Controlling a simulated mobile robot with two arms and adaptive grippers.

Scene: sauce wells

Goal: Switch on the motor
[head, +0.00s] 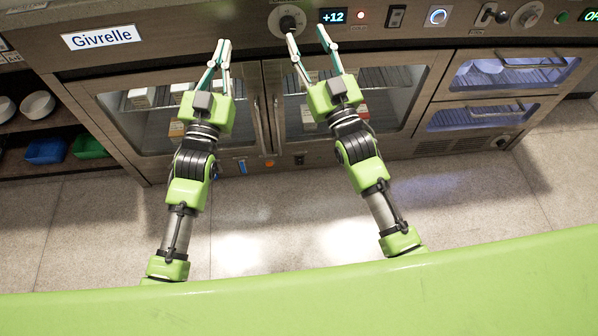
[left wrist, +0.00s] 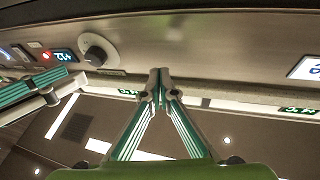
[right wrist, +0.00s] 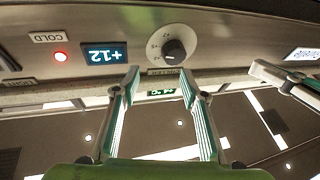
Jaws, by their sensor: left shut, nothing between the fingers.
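A round dial with a dark knob (head: 288,23) is on the panel of the steel unit. It also shows in the right wrist view (right wrist: 174,50) with marks around it and a small label I cannot read surely. My right gripper (head: 306,35) is open and empty; its fingertips are close to the panel just below the dial, with no contact visible.
Right of the dial are a +12 display (head: 332,16), a red lamp (head: 361,15), a rocker switch (head: 396,16), a lit ring button (head: 437,16), a lever (head: 489,14), another knob (head: 527,15) and a green lamp (head: 562,17). Glass doors and drawers are below.

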